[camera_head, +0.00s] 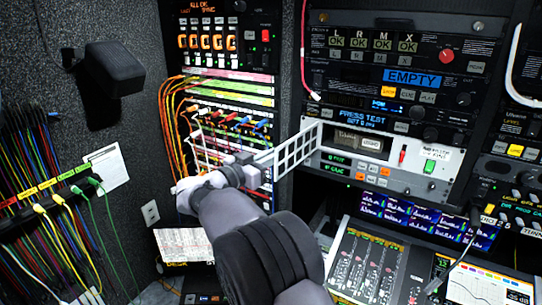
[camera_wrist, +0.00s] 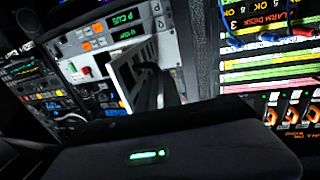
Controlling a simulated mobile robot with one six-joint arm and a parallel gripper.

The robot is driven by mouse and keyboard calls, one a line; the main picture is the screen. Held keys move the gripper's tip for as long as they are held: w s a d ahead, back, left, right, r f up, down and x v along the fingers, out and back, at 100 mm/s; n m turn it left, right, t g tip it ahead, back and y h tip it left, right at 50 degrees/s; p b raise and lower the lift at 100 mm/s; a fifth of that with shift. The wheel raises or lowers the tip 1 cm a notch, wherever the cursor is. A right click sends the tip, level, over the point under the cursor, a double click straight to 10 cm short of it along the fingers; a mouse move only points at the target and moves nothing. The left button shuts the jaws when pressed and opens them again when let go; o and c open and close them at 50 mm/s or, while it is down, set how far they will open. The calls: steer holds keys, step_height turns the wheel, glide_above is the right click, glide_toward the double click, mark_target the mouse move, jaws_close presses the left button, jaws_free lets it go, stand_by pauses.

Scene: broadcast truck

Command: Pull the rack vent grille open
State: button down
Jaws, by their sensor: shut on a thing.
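The rack vent grille (camera_head: 293,152) is a pale panel with square openings. In the head view it stands out at an angle from the left edge of a white-faced rack unit (camera_head: 345,160). My gripper (camera_head: 254,162) is shut on the grille's outer left edge, away from the rack. In the wrist view the grille (camera_wrist: 122,76) is seen nearly edge-on, beside the dark fingers of my gripper (camera_wrist: 153,88). The exact contact of the fingers is partly hidden by my wrist in the head view.
Orange cables (camera_head: 168,125) and patch leads hang on the rack left of my gripper. A mixing console (camera_head: 365,262) lies below right. A black speaker (camera_head: 115,67) juts from the left wall. Open space lies between that wall and my arm.

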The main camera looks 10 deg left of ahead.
steer(key=shift+d, duration=0.1)
steer(key=c, duration=1.6)
jaws_free()
steer(key=shift+c, duration=0.2)
steer(key=shift+o, duration=0.6)
steer(key=shift+w+d+f, duration=0.1)
steer(key=shift+w, duration=0.1)
steer(key=b+v, duration=0.4)
steer(key=v, duration=1.3)
steer(key=shift+s, duration=0.3)
